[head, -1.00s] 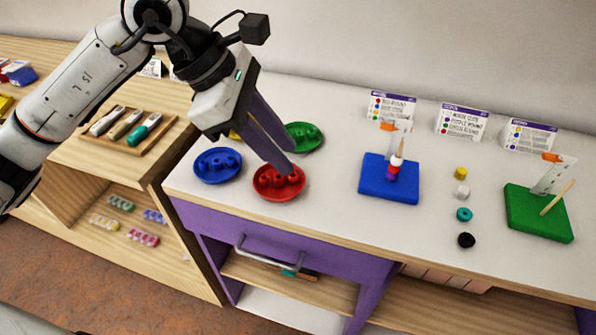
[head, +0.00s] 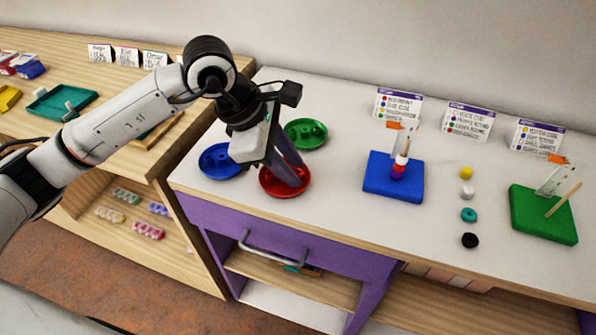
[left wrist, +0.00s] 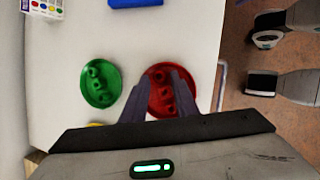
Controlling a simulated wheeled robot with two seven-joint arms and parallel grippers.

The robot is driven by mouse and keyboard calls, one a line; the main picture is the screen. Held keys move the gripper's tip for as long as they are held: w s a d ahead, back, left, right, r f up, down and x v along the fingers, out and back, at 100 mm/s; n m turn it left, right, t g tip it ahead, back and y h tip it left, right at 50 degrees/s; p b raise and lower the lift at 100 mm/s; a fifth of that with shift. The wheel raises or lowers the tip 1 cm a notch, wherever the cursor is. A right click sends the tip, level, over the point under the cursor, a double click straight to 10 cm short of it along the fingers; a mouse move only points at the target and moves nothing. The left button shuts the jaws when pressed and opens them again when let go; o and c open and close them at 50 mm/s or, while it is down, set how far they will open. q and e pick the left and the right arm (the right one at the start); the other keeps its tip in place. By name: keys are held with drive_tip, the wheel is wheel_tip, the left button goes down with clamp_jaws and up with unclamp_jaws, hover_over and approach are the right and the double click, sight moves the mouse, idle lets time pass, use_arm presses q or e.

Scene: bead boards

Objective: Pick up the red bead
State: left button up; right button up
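Several red beads (left wrist: 160,76) lie in a round red dish (head: 265,188). The dish also shows in the left wrist view (left wrist: 188,106). My left gripper (head: 296,179) points down into this dish. Its two fingers (left wrist: 164,77) are apart in the left wrist view, with red beads showing between and just below them. No bead is clearly gripped, and contact with a bead cannot be told. In the head view the fingers hide most of the dish's beads. My right gripper is not in view.
A blue dish (head: 216,172) and a green dish (head: 318,141) stand close by. A blue board (head: 376,187) holds a peg with stacked beads. Loose yellow, white, teal and black beads (head: 470,240) lie in a row beside a green board (head: 530,225).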

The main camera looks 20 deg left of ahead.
use_arm(q)
drive_tip(key=shift+s+f, duration=0.1)
drive_tip(key=shift+f, duration=0.1)
clamp_jaws()
drive_tip(key=shift+r, duration=0.1)
